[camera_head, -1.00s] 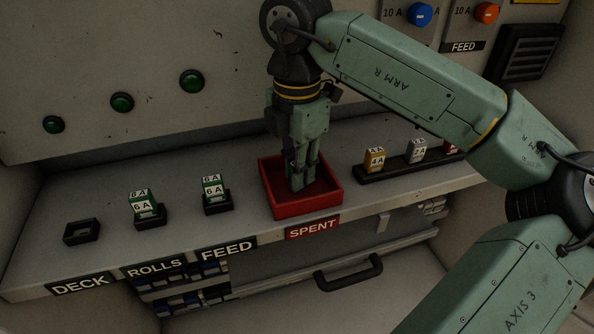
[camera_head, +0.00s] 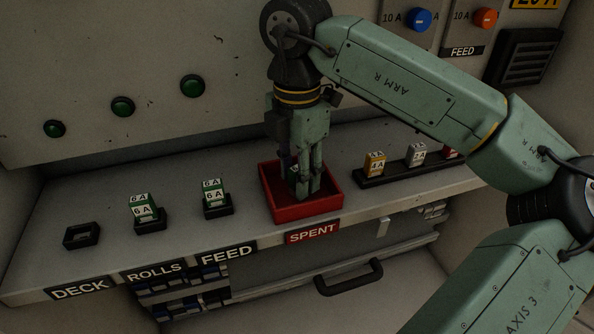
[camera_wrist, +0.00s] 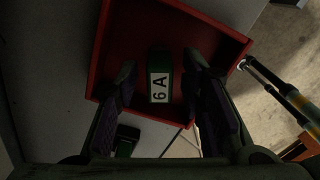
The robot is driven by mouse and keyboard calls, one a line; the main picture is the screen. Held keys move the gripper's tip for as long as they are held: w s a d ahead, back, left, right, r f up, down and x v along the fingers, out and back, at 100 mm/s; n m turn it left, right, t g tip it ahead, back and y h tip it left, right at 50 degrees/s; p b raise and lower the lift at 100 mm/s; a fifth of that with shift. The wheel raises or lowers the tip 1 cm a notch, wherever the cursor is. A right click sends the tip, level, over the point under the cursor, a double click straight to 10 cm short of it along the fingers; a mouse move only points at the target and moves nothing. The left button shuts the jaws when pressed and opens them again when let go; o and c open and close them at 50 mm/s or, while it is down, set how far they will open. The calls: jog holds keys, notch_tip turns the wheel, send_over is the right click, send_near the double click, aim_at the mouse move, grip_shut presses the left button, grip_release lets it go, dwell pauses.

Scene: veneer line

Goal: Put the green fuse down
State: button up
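The green fuse with a "6 A" label (camera_wrist: 160,84) is in the red SPENT tray (camera_wrist: 223,31), as seen in the wrist view. My gripper (camera_wrist: 158,80) is open, its two fingers on either side of the fuse with a gap to each side. In the head view, my gripper (camera_head: 303,190) points down into the tray (camera_head: 308,211), and its fingers hide most of the fuse. I cannot tell whether the fuse stands or lies.
Two green 6 A fuses stand in the ROLLS (camera_head: 144,211) and FEED (camera_head: 213,197) sockets. The DECK socket (camera_head: 82,235) is empty. A black rack (camera_head: 397,173) with yellow, grey and red fuses is right of the tray. The panel wall is behind.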

notch_tip(320, 180, up, 12)
jog(key=b, duration=0.1)
jog(key=shift+r, duration=0.15)
dwell(0.4)
